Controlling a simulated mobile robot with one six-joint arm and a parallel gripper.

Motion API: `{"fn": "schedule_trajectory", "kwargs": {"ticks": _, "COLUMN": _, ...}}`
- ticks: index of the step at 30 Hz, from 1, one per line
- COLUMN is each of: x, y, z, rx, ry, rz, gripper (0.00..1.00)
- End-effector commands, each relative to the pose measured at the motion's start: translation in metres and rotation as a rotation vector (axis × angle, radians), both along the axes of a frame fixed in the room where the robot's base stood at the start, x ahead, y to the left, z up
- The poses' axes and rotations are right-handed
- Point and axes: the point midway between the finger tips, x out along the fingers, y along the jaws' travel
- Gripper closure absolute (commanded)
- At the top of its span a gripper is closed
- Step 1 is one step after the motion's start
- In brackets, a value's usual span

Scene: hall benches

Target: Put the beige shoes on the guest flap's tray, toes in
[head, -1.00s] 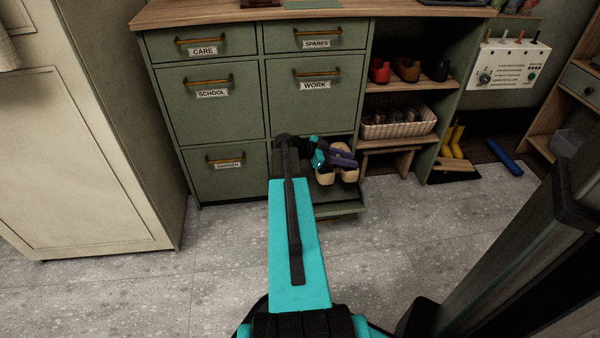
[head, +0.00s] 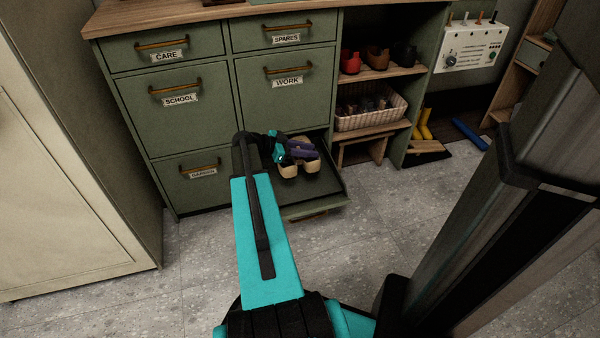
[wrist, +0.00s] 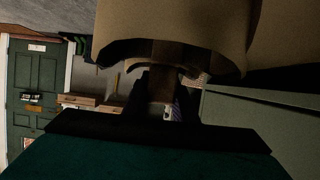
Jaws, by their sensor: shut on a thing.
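The pair of beige shoes (head: 288,172) is over the pulled-out green flap tray (head: 325,190) at the bottom of the cabinet, below the WORK drawer. My gripper (head: 293,150) is at the shoes, shut on them, with a purple part beside it. The arm hides the tray's left side. I cannot tell whether the soles touch the tray or hang just above it, or which way the toes point. In the wrist view the beige shoes (wrist: 175,25) fill the top, very close, partly dark underneath.
A shelf right of the tray holds other shoes (head: 377,60) and a wicker basket (head: 370,122), with a small wooden stool (head: 362,145) below. Yellow boots (head: 421,125) stand farther right. A tall beige cabinet (head: 75,170) stands at left. The floor in front is clear.

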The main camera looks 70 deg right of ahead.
Motion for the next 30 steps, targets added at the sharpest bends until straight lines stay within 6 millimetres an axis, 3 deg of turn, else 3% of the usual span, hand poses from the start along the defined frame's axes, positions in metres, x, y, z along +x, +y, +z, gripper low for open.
{"fn": "schedule_trajectory", "kwargs": {"ticks": 9, "x": 0.001, "y": 0.0, "z": -0.038, "rx": -0.002, "ry": 0.001, "rz": 0.001, "gripper": 1.0}}
{"fn": "schedule_trajectory", "kwargs": {"ticks": 23, "x": 0.001, "y": 0.0, "z": -0.044, "rx": -0.002, "ry": 0.001, "rz": 0.002, "gripper": 1.0}}
{"fn": "schedule_trajectory", "kwargs": {"ticks": 30, "x": 0.002, "y": 0.0, "z": -0.07, "rx": 0.0, "ry": 0.001, "rz": 0.004, "gripper": 1.0}}
